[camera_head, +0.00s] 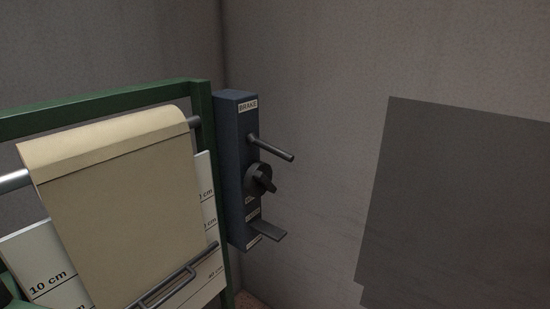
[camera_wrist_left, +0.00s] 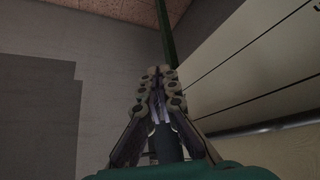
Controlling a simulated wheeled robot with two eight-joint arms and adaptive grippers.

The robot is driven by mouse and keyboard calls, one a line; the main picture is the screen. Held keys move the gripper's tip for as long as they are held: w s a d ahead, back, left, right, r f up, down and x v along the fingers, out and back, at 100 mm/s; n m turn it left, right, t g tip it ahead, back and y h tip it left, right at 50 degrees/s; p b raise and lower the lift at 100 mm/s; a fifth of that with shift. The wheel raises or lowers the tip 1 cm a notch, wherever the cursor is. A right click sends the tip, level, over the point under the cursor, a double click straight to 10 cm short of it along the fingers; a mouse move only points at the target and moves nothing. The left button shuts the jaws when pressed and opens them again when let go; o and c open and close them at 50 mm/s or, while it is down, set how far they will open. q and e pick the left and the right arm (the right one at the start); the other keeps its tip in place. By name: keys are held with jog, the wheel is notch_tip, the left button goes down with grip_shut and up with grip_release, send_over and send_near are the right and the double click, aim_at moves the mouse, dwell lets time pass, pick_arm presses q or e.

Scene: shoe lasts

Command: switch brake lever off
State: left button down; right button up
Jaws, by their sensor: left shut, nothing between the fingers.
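A dark blue control box (camera_head: 233,165) is fixed to the right post of a green frame in the head view. Under its BRAKE label (camera_head: 248,106), a grey rod-like brake lever (camera_head: 271,148) sticks out, sloping slightly down to the right. My left gripper (camera_wrist_left: 160,78) shows only in the left wrist view. Its fingers are together with nothing between them, and it appears apart from any object. The box and lever cannot be made out in that view. My right gripper is in neither view.
Below the lever are a black rotary knob (camera_head: 260,180) and a flat grey paddle (camera_head: 268,230). A cream sheet (camera_head: 120,200) hangs over a bar in the green frame (camera_head: 100,104), before white measuring boards (camera_head: 50,275). A dark grey panel (camera_head: 460,210) is at right.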

pick_arm(q)
jog(key=shift+s, duration=0.1)
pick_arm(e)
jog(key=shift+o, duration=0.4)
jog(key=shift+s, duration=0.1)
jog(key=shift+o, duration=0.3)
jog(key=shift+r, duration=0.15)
pick_arm(q)
jog(key=w+d+r+n+t+h+p, duration=0.1)
jog(key=w+d+r+n+h+p, duration=0.1)
jog(key=w+r+n+p, duration=0.4)
jog(key=w+d+r+n+t+h+p, duration=0.1)
jog(key=w+d+r+n+p, duration=0.4)
jog(key=r+n+p, duration=0.7)
jog(key=w+d+r+n+t+h+p, duration=0.1)
jog(key=w+d+r+n+h+p, duration=0.2)
jog(key=w+r+n+p, duration=0.6)
notch_tip(320, 180, up, 8)
jog(key=d+p, duration=0.1)
jog(key=p, duration=0.4)
jog(key=shift+f+n, duration=0.15)
jog(key=shift+n, duration=0.25)
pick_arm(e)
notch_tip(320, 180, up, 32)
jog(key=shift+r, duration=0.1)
